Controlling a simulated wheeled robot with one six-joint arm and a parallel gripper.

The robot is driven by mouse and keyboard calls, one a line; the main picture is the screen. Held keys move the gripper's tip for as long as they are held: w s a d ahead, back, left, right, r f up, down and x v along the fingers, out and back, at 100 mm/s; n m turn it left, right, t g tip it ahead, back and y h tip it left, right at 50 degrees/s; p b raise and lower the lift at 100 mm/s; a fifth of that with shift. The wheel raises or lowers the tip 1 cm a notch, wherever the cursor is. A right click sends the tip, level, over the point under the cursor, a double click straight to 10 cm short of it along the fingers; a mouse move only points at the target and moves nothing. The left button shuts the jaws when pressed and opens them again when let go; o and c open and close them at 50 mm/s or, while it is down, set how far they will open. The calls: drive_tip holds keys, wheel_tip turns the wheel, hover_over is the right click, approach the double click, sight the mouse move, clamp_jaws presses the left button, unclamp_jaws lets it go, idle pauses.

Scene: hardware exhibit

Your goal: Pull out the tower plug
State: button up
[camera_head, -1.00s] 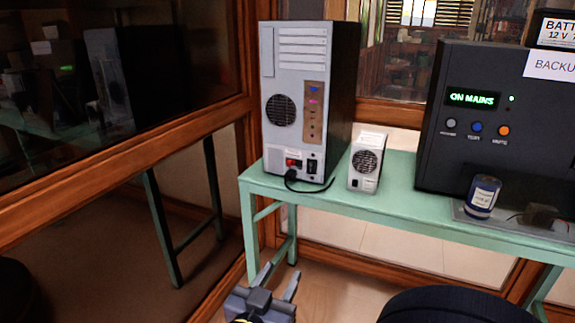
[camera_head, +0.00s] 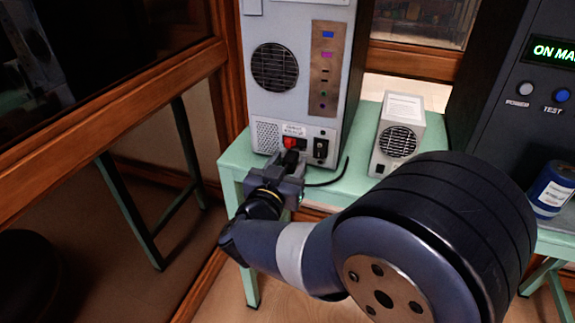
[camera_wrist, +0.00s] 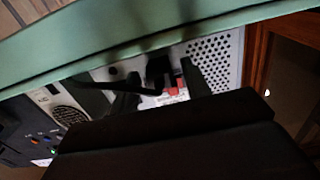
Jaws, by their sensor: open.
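The grey computer tower (camera_head: 300,100) stands on the green bench with its back panel facing me. Its black plug (camera_head: 290,158) sits low on that panel, just below a red switch (camera_head: 289,143), with a black cable (camera_head: 330,182) trailing right. My gripper (camera_head: 287,162) is open at the plug, its fingers on either side; whether they touch it I cannot tell. In the wrist view, the panel appears upside down, with the black plug (camera_wrist: 158,70) beside the red switch (camera_wrist: 175,85). My dark gripper body hides much of the lower part there.
A small grey vented box (camera_head: 398,135) stands right of the tower. A black backup unit (camera_head: 535,75) and a blue cylinder (camera_head: 553,188) are farther right. The green bench edge (camera_head: 233,165) lies below the tower; a wood-framed glass partition (camera_head: 160,90) is at left.

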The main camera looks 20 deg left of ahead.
drive_tip(key=shift+w, duration=0.1)
drive_tip(key=shift+c, duration=0.5)
clamp_jaws()
